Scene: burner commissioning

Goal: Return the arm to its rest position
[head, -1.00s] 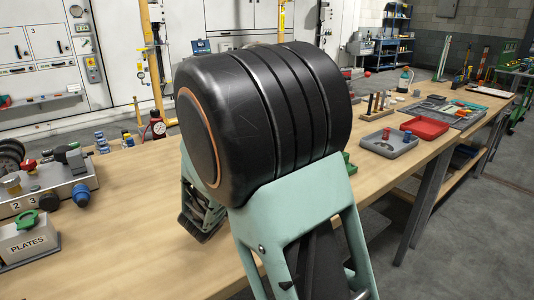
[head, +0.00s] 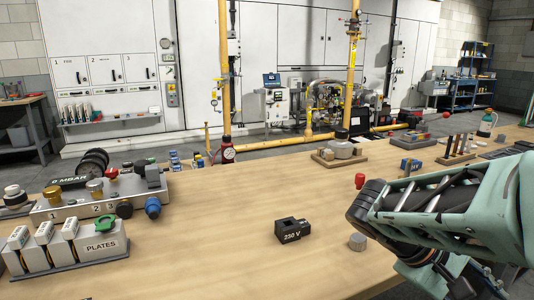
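My arm (head: 450,210), with pale green links and a black joint, reaches in from the right edge over the right part of the wooden bench (head: 225,240). Its dark rounded end is above the bench top, near a small grey cylinder (head: 357,242). I make out no gripper fingers; a dark part of my arm at the lower right is cut by the picture edge. I see nothing held.
A black 230 V block (head: 292,230) sits mid-bench. A grey valve manifold (head: 100,195) and a PLATES rack (head: 70,245) stand at left. A red-capped piece (head: 360,180) and a wooden peg stand (head: 457,150) are near my arm. The bench centre-left is clear.

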